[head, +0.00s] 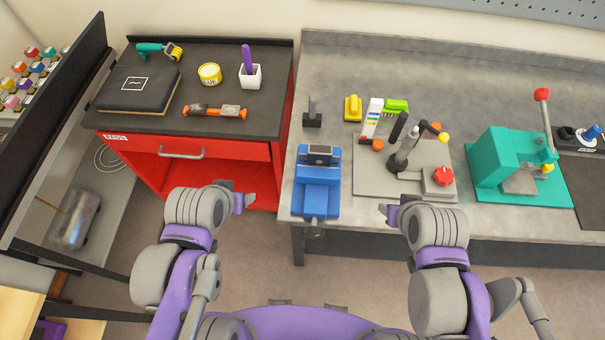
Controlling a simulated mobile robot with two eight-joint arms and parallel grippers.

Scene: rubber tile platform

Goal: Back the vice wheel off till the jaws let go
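A blue vice (317,190) stands at the left front edge of the grey workbench. Its grey jaws (320,153) are at the far end, and a small dark block seems to sit between them, too small to be sure. A grey screw end (314,219) pokes out at the vice's front, over the bench edge; any wheel there is hard to make out. My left gripper (243,202) is left of the vice, in front of the red cabinet, apart from it. My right gripper (385,211) is right of the vice, near the bench edge, touching nothing visible. Whether either is open is unclear.
Right of the vice is a grey plate (375,186) with a red knob (443,176) and a post. A teal press (500,165) stands further right. A red cabinet (230,185) with tools on top stands left. The floor between my arms and the bench is clear.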

